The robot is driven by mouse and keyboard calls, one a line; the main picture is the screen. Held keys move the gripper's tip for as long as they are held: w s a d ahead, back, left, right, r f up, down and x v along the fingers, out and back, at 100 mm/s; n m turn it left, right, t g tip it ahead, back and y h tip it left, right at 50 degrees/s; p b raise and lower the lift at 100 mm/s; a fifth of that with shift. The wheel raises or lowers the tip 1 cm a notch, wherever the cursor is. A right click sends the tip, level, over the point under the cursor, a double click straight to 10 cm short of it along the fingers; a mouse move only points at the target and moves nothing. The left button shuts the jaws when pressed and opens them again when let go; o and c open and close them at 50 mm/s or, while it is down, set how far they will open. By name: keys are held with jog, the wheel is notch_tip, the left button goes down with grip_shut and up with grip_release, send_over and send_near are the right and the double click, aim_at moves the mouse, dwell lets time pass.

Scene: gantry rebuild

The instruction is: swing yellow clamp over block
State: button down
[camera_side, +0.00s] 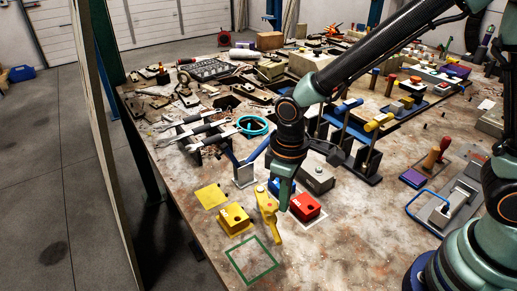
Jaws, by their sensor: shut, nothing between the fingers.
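The yellow clamp (267,208) stands near the front of the bench, its long arm pointing toward the front edge. A yellow block (234,219) with a dark mark sits just left of the clamp. A red block (305,207) sits just right of it on a white-outlined patch. My gripper (284,204) points down between the clamp and the red block, close beside the clamp. It is shut and empty. I cannot tell whether it touches the clamp. My gripper partly hides a blue piece (274,185) behind it.
A flat yellow square (211,196) and a green outline (252,261) mark the bench on the left and front. A grey box (316,178) stands behind the red block. A rack with blue and yellow handles (379,122) stands behind right.

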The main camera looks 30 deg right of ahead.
aim_at(264, 209)
jog(key=shift+a, duration=0.15)
jog(key=shift+w+a, duration=0.1)
jog(key=shift+a, duration=0.6)
jog(key=shift+w+a, duration=0.1)
jog(key=shift+a, duration=0.5)
jog(key=shift+w, duration=0.1)
jog(key=shift+w+a, duration=0.25)
jog(key=shift+a, duration=0.45)
